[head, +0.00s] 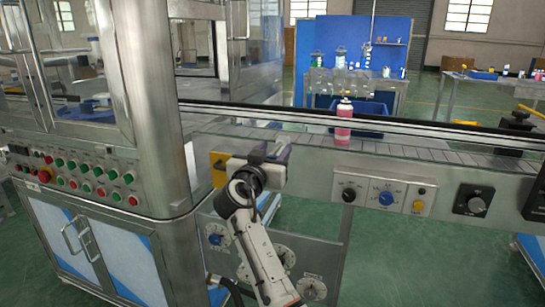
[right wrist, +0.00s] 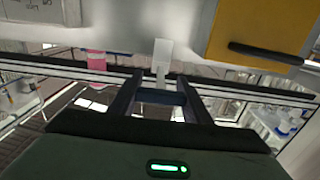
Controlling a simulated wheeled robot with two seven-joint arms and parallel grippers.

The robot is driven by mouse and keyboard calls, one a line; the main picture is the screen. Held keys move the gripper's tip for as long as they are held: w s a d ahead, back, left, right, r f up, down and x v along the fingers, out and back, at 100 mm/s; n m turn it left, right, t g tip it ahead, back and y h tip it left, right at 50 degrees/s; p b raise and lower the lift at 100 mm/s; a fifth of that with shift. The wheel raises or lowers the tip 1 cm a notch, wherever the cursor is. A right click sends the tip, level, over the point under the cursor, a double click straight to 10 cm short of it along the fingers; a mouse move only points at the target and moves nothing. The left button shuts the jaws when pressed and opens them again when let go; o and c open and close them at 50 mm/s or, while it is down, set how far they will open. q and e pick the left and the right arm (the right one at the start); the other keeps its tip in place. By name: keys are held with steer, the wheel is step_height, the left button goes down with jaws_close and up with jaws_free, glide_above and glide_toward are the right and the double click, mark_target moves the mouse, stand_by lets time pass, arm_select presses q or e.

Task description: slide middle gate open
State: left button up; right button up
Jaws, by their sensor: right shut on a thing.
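My right gripper (head: 270,153) is at the front side of the conveyor, just right of a yellow plate (head: 219,168). In the right wrist view its two dark fingers (right wrist: 160,79) are on either side of a narrow pale tab (right wrist: 163,52), and it is shut on this tab. The tab sticks out from the pale metal side of the machine. I cannot tell from these frames how far the gate is open. The arm and gripper hide part of that area in the head view. My left gripper is not in view.
A pink can (head: 343,122) stands upright on the conveyor (head: 420,150), right of my gripper. Control boxes with knobs (head: 385,197) line the conveyor front. A steel cabinet (head: 150,100) with a button panel is at left. A black handle (right wrist: 265,54) crosses the yellow plate.

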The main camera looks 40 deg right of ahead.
steer(key=shift+a+f, duration=0.1)
steer(key=shift+f, duration=0.1)
steer(key=o, duration=1.5)
steer(key=shift+s+r, duration=0.1)
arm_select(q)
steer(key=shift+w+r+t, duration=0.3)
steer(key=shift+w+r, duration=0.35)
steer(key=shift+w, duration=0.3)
arm_select(e)
steer(key=shift+s+a, duration=0.3)
steer(key=shift+a, duration=0.2)
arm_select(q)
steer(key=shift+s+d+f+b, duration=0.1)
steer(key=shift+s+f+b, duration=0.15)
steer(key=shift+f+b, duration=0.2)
arm_select(e)
steer(key=v, duration=0.9)
